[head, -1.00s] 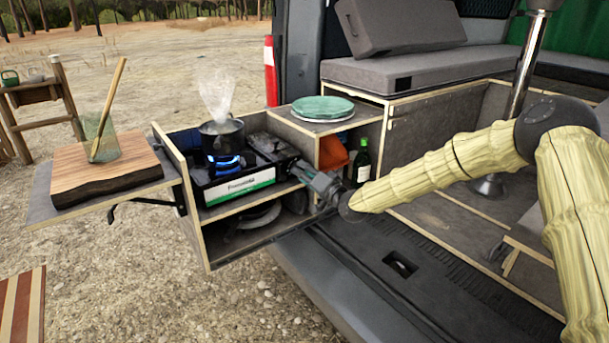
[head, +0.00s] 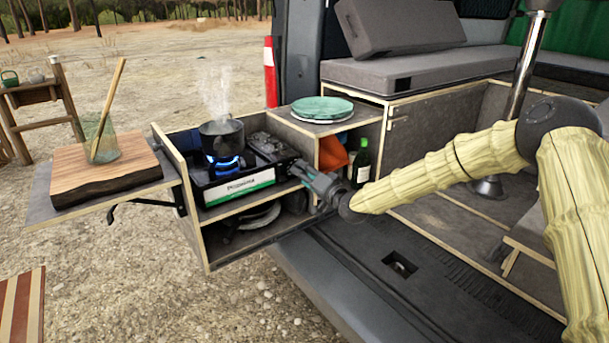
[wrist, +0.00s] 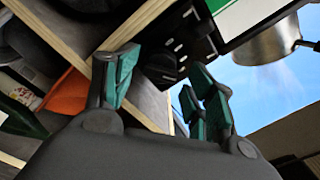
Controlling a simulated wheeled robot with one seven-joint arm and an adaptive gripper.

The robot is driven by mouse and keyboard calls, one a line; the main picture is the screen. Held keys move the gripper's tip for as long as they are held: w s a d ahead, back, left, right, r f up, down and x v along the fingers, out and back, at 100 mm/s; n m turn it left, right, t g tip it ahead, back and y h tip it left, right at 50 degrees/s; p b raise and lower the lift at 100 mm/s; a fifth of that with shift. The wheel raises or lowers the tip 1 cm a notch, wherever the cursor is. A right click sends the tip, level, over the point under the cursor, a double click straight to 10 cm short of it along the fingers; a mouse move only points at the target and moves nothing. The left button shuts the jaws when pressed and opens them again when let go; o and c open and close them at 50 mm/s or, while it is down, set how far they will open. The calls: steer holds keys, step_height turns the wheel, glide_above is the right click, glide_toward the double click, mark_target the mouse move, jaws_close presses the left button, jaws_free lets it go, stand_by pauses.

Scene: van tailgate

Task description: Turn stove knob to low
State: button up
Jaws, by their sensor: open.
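The camp stove (head: 238,188) sits in the pull-out kitchen box, with a blue flame lit under a steaming dark pot (head: 222,139). My gripper (head: 298,170) is at the stove's right front end. In the wrist view my gripper (wrist: 163,66) is open, its green-padded fingers spread on either side of a dark rounded part, likely the stove knob (wrist: 160,68). I cannot tell whether the fingers touch it. The knob's setting cannot be read, and in the head view my gripper hides it.
A wooden divider (wrist: 92,52) runs close to one finger. Green plates (head: 322,108) lie on the shelf top beside the stove. An orange cloth (head: 333,153) and a green bottle (head: 362,162) stand in the open compartment behind my gripper. A cutting board (head: 103,168) is at the left.

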steer(key=v, duration=0.8)
steer(key=shift+w, duration=0.1)
steer(key=s+f+g+h, duration=0.2)
steer(key=s+f+g, duration=0.1)
steer(key=s+f, duration=0.9)
steer(key=s+f+g+h, duration=0.25)
steer(key=s+f, duration=0.55)
steer(key=f, duration=0.7)
steer(key=s+d+f+n+g+h, duration=0.1)
steer(key=s+d+f+g, duration=0.2)
steer(key=s+f, duration=0.7)
steer(key=s+d+f+n+g+h, duration=0.15)
steer(key=s+d, duration=0.35)
steer(key=s, duration=0.5)
steer(key=s+d+f+g+h, duration=0.1)
steer(key=s+d+g+h, duration=0.3)
steer(key=s, duration=0.6)
steer(key=s+d+f+n+g, duration=0.1)
steer(key=s+d, duration=0.4)
steer(key=s, duration=0.6)
step_height(320, 180, up, 12)
steer(key=p, duration=1.2)
steer(key=shift+w+p, duration=0.3)
steer(key=shift+w, duration=0.2)
